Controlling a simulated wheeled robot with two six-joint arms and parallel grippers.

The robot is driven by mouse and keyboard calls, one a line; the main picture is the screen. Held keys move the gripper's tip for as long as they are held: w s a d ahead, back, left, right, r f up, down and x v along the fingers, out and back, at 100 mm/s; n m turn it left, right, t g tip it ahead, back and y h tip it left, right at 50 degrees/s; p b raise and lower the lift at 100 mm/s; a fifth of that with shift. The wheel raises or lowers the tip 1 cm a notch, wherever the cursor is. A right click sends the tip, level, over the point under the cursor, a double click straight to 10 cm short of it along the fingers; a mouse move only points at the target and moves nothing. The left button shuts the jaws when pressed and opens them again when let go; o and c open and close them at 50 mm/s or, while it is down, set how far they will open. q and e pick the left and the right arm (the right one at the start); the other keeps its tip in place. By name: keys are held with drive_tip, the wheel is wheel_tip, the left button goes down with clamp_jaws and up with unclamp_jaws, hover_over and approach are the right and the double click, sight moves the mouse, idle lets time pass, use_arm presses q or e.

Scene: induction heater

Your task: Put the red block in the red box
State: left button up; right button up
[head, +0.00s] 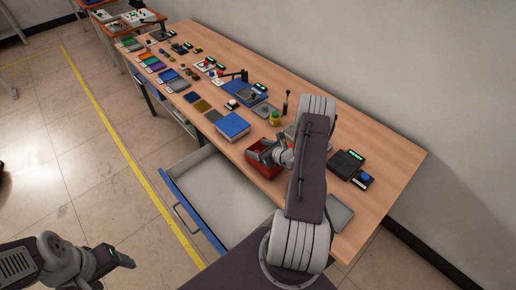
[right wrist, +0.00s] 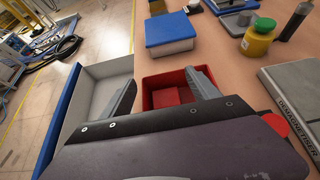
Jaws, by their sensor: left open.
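The red box (head: 263,168) stands near the table's front edge, just above the open drawer. In the right wrist view, the red box (right wrist: 149,82) lies below and between my gripper's fingers. A red block (right wrist: 165,98) appears to lie inside it, partly hidden by my gripper body. My right gripper (right wrist: 163,84) is open, with nothing between its fingers. In the head view it (head: 270,153) is over the box. My left gripper (head: 128,260) is open and empty, low at the bottom left, away from the table.
A blue-lidded container (head: 232,126) stands beside the box. A yellow jar (head: 275,118) is behind it. The demagnetiser (right wrist: 298,98) is to the right in the wrist view. An open drawer (head: 215,190) sticks out below the table edge. Several small items fill the far table.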

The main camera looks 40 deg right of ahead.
drive_tip(key=b+v, duration=0.1)
drive_tip(key=v, duration=0.8)
idle(0.5)
